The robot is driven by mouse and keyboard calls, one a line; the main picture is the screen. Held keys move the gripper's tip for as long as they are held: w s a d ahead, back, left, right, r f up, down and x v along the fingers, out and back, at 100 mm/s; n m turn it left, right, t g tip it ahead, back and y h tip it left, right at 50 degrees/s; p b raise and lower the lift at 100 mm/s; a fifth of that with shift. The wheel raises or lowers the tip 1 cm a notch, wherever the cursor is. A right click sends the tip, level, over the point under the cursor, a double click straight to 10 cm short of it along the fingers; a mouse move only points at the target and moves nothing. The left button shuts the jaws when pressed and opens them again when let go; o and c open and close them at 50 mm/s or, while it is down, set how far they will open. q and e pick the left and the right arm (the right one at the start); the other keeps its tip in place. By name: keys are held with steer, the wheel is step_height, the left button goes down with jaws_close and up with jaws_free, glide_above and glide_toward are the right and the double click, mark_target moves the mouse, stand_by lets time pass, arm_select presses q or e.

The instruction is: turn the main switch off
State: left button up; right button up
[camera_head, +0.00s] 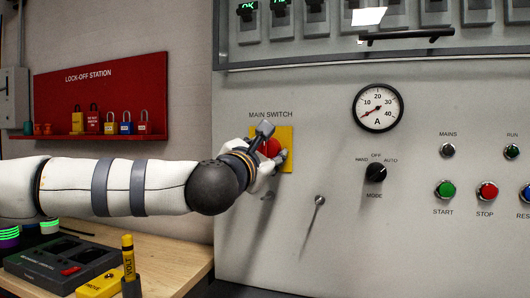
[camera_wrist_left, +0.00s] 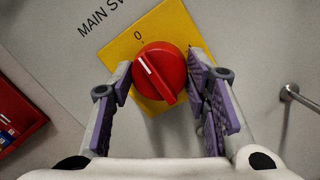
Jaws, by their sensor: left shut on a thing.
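The main switch is a red rotary knob (camera_head: 269,147) on a yellow plate (camera_head: 286,162) under the label MAIN SWITCH. My left gripper (camera_head: 271,142) is at the knob and partly covers it in the head view. In the left wrist view, the red knob (camera_wrist_left: 161,72) sits between the two purple-padded fingers of my left gripper (camera_wrist_left: 166,100), which is shut on it. The knob's white mark points up-left, roughly toward the 0 printed on the plate (camera_wrist_left: 127,47). My right gripper is not in view.
A metal lever (camera_head: 319,201) sticks out right of the switch, below the ammeter (camera_head: 378,108). The mode selector (camera_head: 375,172) and push buttons are farther right. A red lock-off board (camera_head: 100,90) hangs left. A wooden bench (camera_head: 180,262) with tools stands below my arm.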

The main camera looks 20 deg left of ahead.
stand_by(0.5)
arm_select(q)
steer(key=o, duration=1.2)
steer(key=s, duration=0.4)
steer(key=s+f, duration=0.1)
steer(key=s, duration=0.7)
steer(key=shift+a+f, duration=0.2)
steer(key=shift+f, duration=0.1)
